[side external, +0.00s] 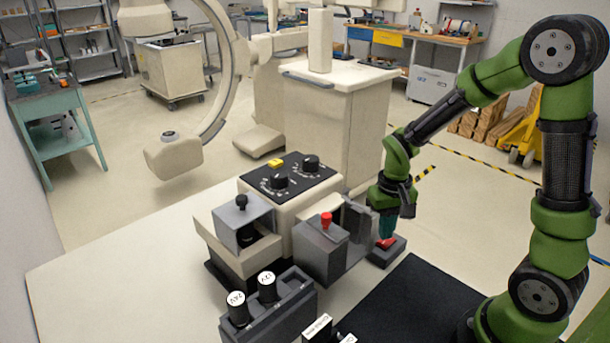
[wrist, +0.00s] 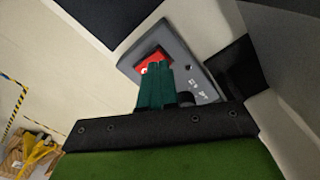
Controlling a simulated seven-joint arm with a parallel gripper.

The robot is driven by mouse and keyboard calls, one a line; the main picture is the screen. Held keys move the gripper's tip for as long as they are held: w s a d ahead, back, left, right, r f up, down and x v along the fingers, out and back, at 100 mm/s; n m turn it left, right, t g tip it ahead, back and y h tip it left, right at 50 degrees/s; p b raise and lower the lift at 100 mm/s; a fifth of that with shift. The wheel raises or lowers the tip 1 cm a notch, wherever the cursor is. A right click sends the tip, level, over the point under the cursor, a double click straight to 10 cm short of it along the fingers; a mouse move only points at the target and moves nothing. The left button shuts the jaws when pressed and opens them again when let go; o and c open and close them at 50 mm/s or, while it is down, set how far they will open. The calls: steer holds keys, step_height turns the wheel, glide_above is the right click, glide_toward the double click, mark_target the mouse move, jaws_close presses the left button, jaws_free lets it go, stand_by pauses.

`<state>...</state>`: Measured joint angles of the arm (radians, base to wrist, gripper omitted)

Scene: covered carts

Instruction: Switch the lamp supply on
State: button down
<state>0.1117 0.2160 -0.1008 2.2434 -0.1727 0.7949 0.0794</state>
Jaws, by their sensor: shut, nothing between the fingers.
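A red rocker switch (side external: 386,242) sits on a small dark grey switch box (side external: 381,258) at the right end of the bench equipment. In the wrist view the red rocker (wrist: 152,62) shows just beyond my fingertips, on the grey box face (wrist: 184,52), which has small white markings that I cannot read. My gripper (side external: 387,235) points down at the rocker, its teal fingers together with nothing between them. In the wrist view the fingertips (wrist: 158,70) overlap the rocker's near part and seem to touch it. Which way the rocker is tipped is partly hidden.
Left of the switch box stand a grey box with a red knob (side external: 326,220), a beige control unit with black dials (side external: 279,182), and a rack with labelled black cylinders (side external: 267,287). A black mat (side external: 405,300) lies in front. The bench's left side (side external: 110,260) is clear.

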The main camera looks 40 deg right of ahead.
mark_target(383, 243)
steer(key=shift+f, duration=0.9)
stand_by(0.8)
steer(key=shift+r, duration=3.5)
steer(key=shift+r, duration=0.1)
steer(key=s+a+r+n+t+y, duration=0.1)
steer(key=s+a+r+t, duration=0.2)
steer(key=r, duration=0.3)
steer(key=s+a+r+n+t+y, duration=0.1)
steer(key=s+a+r+t, duration=0.3)
steer(key=a+r, duration=0.2)
steer(key=shift+a+r, duration=0.3)
steer(key=shift+r, duration=0.25)
